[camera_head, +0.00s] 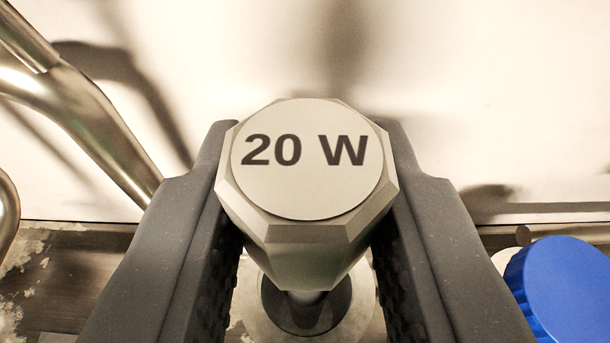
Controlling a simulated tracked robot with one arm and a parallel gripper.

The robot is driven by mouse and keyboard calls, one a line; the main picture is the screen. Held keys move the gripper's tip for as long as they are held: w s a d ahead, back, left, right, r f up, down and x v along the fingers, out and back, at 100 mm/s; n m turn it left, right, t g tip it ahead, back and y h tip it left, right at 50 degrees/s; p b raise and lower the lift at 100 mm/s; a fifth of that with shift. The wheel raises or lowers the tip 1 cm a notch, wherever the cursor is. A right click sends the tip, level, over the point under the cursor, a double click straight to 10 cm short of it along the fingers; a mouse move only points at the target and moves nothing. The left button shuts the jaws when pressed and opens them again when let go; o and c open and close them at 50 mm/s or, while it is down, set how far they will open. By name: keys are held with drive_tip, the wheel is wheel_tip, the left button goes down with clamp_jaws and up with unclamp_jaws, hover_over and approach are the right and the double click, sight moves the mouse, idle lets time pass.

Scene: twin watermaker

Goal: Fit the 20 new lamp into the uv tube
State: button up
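The 20 W lamp (306,160) shows its octagonal metal head with a round pale label reading "20 W". My gripper (308,190) has one dark finger on each side of the head, and both fingers press against it. Below the head, a narrower stem runs down toward a round fitting (355,318) with a dark centre and a pale ring. I cannot tell whether the stem's lower end is inside that fitting or above it. No part is clearly recognisable as the uv tube.
A blue ribbed knob or cap (570,290) is at the lower right, close to the right finger. Bent metal pipes (85,115) stand at the left. A pale wall (450,70) is behind, and a brownish surface (70,275) with whitish crust is at the lower left.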

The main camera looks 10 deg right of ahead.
sight(305, 292)
drive_tip(key=shift+f+b, duration=1.6)
drive_tip(key=shift+f, duration=0.95)
drive_tip(key=o, duration=0.9)
drive_tip(key=shift+s, duration=0.1)
drive_tip(key=v, duration=1.3)
drive_tip(key=shift+s+r, duration=0.15)
drive_tip(key=shift+s, duration=0.1)
drive_tip(key=shift+a, duration=0.1)
